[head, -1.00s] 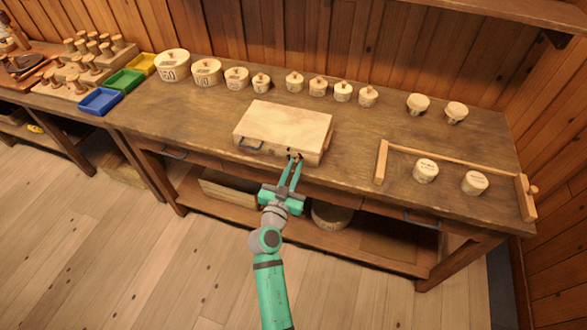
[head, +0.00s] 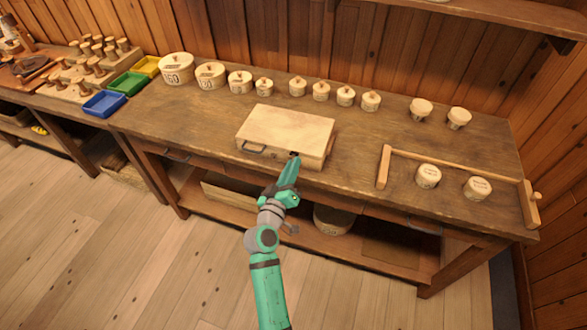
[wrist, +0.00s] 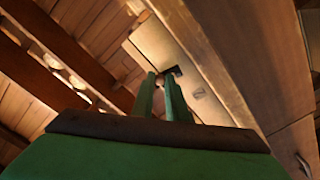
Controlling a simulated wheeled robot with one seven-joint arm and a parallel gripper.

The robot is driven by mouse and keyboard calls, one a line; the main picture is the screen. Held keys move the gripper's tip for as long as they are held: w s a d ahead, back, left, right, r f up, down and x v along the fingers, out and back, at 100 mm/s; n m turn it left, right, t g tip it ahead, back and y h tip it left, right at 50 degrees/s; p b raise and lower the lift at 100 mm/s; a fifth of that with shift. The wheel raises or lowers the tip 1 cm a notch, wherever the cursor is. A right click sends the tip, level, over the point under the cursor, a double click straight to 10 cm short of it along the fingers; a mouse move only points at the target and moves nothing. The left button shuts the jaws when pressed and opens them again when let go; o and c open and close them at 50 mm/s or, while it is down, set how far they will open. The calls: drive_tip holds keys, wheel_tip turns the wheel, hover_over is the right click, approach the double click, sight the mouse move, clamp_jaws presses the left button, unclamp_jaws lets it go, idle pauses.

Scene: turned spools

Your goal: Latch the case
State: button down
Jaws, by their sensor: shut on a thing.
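The pale wooden case (head: 288,128) lies flat on the workbench, and its lid looks down. A dark handle (head: 252,149) is on its front face, toward the left. My gripper (head: 295,160) reaches up from the front to the right part of that face. In the wrist view, my green fingers (wrist: 160,76) are close together at a small dark latch (wrist: 173,71) on the case (wrist: 157,43). They are shut on the latch, though the fingers partly hide it. A small pale plate (wrist: 198,93) shows beside it.
The workbench (head: 360,140) holds a row of round lidded pots (head: 321,91) behind the case. A wooden rail frame (head: 455,168) with two round pots stands at right. Blue (head: 104,104), green and yellow trays are at left.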

drive_tip(key=shift+w+a+r+n, duration=0.1)
drive_tip(key=shift+a+n, duration=0.05)
drive_tip(key=shift+n, duration=0.45)
drive_tip(key=shift+a+r+n, duration=0.1)
drive_tip(key=shift+a+n, duration=0.05)
drive_tip(key=shift+n, duration=0.45)
drive_tip(key=c, duration=1.7)
unclamp_jaws()
drive_tip(key=shift+a, duration=0.1)
drive_tip(key=shift+c, duration=0.2)
drive_tip(key=v, duration=1)
drive_tip(key=shift+s, duration=0.35)
drive_tip(key=shift+a, duration=0.1)
